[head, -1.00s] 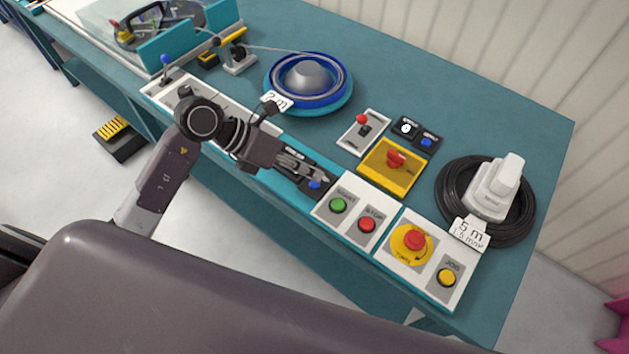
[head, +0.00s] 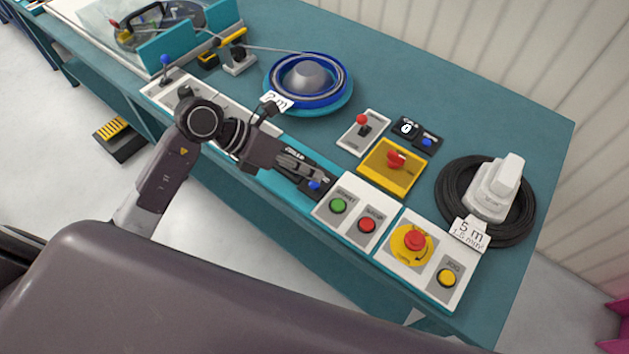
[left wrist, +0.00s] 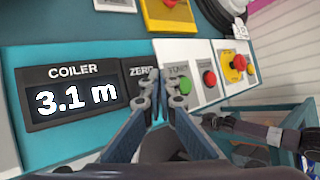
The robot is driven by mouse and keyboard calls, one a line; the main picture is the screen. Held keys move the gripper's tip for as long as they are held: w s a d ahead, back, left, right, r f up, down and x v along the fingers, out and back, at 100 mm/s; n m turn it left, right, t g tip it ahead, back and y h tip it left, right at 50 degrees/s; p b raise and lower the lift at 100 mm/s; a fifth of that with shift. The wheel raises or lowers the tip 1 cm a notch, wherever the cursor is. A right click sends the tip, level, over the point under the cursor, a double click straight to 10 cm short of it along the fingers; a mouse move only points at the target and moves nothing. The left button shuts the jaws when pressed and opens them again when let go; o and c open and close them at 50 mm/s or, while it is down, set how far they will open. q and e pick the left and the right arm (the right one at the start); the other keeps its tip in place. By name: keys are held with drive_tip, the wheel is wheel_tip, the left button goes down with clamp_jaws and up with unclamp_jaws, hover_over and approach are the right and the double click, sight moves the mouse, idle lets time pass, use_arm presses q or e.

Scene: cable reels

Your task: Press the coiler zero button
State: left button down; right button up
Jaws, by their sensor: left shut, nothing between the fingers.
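The coiler display (left wrist: 75,96) reads 3.1 m in the left wrist view. The ZERO panel (left wrist: 138,76) is just right of it, partly behind my fingers. The blue zero button (head: 314,186) shows at the front edge of the bench in the head view, by my fingertips. My left gripper (head: 324,180) is shut and empty, its tips over or beside the button; contact cannot be told. In the left wrist view its fingertips (left wrist: 160,78) hide the button. My right gripper (left wrist: 209,120) seems to show at the right there, its jaws unclear.
Green START (head: 338,205) and red STOP (head: 367,225) buttons sit just right of my left gripper. Beyond are a yellow-based emergency stop (head: 413,241) and a yellow JOG button (head: 447,277). A blue reel (head: 335,98) and black cable coil (head: 455,185) lie behind.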

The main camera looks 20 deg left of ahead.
sight(311, 183)
use_arm(q)
drive_tip(key=shift+f, duration=0.4)
drive_tip(key=shift+f+b, duration=0.45)
drive_tip(key=shift+b, duration=0.25)
idle(0.6)
drive_tip(key=shift+r+p, duration=0.65)
drive_tip(key=shift+r, duration=0.2)
drive_tip(key=shift+r, duration=0.15)
wheel_tip(311, 183, up, 5)
drive_tip(key=p, duration=0.3)
drive_tip(key=shift+p, duration=0.4)
